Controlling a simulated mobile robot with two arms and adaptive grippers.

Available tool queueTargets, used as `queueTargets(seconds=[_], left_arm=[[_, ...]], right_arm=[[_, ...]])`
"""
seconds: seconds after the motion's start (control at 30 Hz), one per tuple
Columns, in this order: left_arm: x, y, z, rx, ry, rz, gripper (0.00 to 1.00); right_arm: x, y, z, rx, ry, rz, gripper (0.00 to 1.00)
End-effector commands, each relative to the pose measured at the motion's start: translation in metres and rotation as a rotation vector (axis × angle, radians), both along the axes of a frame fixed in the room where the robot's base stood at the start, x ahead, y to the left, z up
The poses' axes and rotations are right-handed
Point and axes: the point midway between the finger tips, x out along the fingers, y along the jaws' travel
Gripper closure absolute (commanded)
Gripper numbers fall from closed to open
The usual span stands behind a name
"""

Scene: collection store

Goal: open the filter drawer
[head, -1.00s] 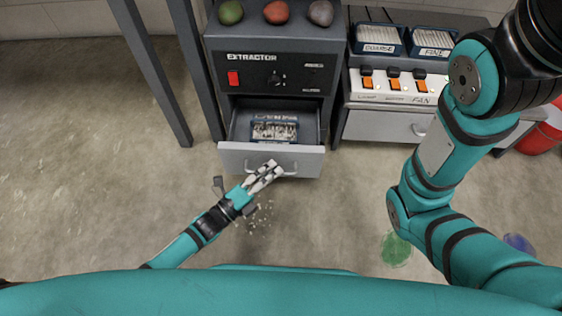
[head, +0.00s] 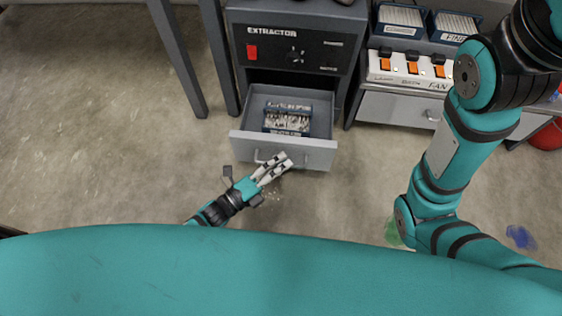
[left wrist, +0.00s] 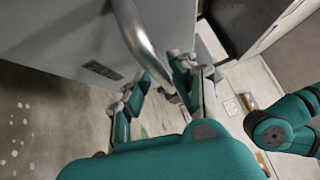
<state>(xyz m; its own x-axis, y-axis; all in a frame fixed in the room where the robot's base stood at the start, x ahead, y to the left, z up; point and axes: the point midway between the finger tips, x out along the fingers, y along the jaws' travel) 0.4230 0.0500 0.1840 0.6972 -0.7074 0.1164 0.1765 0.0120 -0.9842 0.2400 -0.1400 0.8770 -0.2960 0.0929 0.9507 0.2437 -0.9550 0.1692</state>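The filter drawer (head: 312,156) is the grey drawer under the extractor panel. It stands pulled out, and its inside shows from above. A dark blue-framed filter (head: 287,118) with pale pleats lies in it. My left gripper (head: 279,163) is at the handle on the drawer front. In the left wrist view the metal handle bar (left wrist: 143,35) passes between the two fingers (left wrist: 165,80), which look closed around it, though the contact is partly hidden. My right arm stands at the right of the head view; its gripper is out of view.
The extractor (head: 300,50) has a red switch and a knob. To its right are two blue filter trays (head: 400,20) and a switch box (head: 410,66) with orange switches. Table legs (head: 178,60) stand at left. The floor before the drawer is open.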

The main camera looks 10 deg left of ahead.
Motion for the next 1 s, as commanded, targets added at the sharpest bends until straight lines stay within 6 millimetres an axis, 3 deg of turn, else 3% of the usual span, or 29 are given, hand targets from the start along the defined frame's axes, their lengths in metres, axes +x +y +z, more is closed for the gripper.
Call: queueTargets(seconds=[0.43, 0.8, 1.0], left_arm=[[-0.006, 0.007, 0.002, -0.006, -0.004, 0.000, 0.66], [-0.059, 0.059, -0.008, -0.004, -0.001, 0.000, 0.66], [-0.078, 0.079, -0.012, -0.004, -0.003, 0.000, 0.66]], right_arm=[[-0.001, 0.000, 0.001, -0.001, -0.004, -0.003, 0.60], [0.000, 0.000, 0.001, 0.000, -0.001, -0.001, 0.60], [0.000, 0.000, 0.001, 0.000, -0.001, -0.001, 0.60]])
